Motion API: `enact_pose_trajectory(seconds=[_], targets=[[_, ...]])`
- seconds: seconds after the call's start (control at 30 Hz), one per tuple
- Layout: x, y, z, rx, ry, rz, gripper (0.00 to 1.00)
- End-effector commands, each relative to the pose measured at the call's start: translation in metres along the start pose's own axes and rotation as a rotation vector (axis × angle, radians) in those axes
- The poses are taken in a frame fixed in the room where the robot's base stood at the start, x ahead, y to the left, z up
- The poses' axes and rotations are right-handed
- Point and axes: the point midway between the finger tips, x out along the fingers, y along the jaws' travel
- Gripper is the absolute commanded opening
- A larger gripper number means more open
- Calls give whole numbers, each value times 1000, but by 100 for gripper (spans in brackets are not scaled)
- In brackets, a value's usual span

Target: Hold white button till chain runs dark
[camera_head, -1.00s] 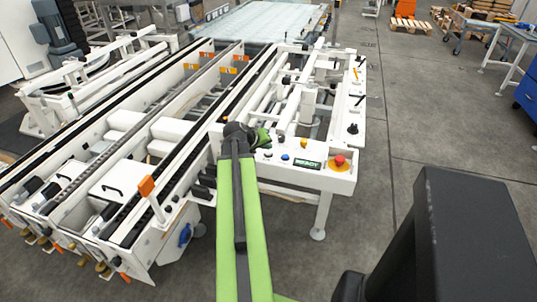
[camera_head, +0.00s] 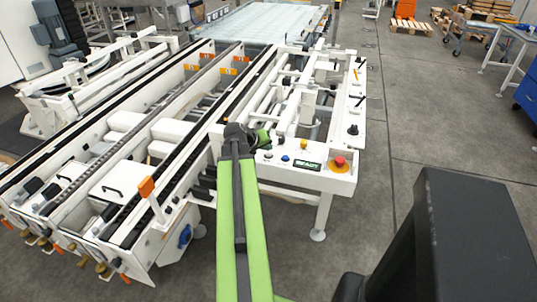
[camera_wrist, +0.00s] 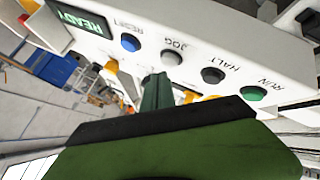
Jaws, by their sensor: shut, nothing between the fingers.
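The white button (camera_wrist: 171,58), labelled JOG, sits on the white control panel (camera_wrist: 215,40) between a blue RESET button (camera_wrist: 130,42) and a black HALT button (camera_wrist: 212,75). The labels appear upside down in the wrist view. My gripper (camera_wrist: 157,80) is shut and empty, its green tip just below the white button in that view, with the button's face uncovered. In the head view my gripper (camera_head: 262,138) is at the panel's left end. The panel display (camera_head: 307,164) reads READY. Dark chain strips (camera_head: 97,131) run along the conveyor rails.
A red stop button (camera_head: 339,160) on a yellow base is at the panel's right end. A green RUN button (camera_wrist: 253,93) lies beyond HALT. An orange plate (camera_head: 147,187) stands on a post left of my arm.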

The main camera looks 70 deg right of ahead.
Motion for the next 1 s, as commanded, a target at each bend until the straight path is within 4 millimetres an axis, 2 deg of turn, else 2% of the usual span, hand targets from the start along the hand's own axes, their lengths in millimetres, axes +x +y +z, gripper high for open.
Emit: enact_pose_trajectory(seconds=[1.0], targets=[[6, -4, 4, 0, 0, 0, 0]])
